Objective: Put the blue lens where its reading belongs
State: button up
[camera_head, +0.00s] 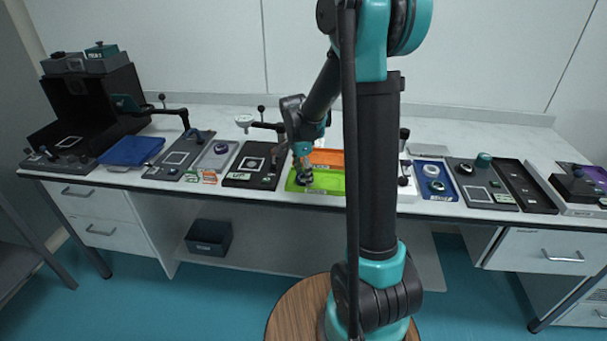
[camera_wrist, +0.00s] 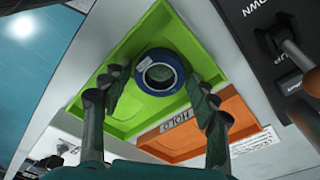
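The blue lens (camera_wrist: 160,72) is a blue ring with a dark centre and a small white label. In the wrist view it lies in the green tray (camera_wrist: 118,117). The green tray also shows in the head view (camera_head: 330,184). Next to it is an orange tray (camera_wrist: 208,133) marked HOLD, seen in the head view too (camera_head: 328,157). My gripper (camera_wrist: 160,108) is open, with one finger on each side of the lens in the picture; whether they touch it I cannot tell. In the head view my gripper (camera_head: 303,180) is over the green tray's left part and the lens is not clear.
A dark panel (camera_wrist: 285,45) with a lever and UP and DOWN labels stands beside the trays. In the head view, a blue tray with a pale ring (camera_head: 433,171) is to the right, past my arm. Several dark fixtures line the white bench, leaving little free room between.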

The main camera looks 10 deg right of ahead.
aim_at(300, 178)
jog(key=shift+o, duration=0.5)
notch_tip(300, 178, up, 11)
jog(key=a, duration=0.1)
jog(key=s+d+f+n+t, duration=0.1)
jog(key=s+f+n, duration=0.3)
jog(key=s, duration=0.3)
jog(key=s+d+f+n+t+y, duration=0.1)
jog(key=s+d+f+n, duration=0.1)
jog(key=s+f+n, duration=0.2)
jog(key=s+d+f+n+t, duration=0.1)
jog(key=s+f+n, duration=0.3)
jog(key=s, duration=0.7)
jog(key=d+n, duration=0.1)
jog(key=n, duration=0.1)
jog(key=shift+d+n+t, duration=0.15)
jog(key=shift+n+t, duration=0.25)
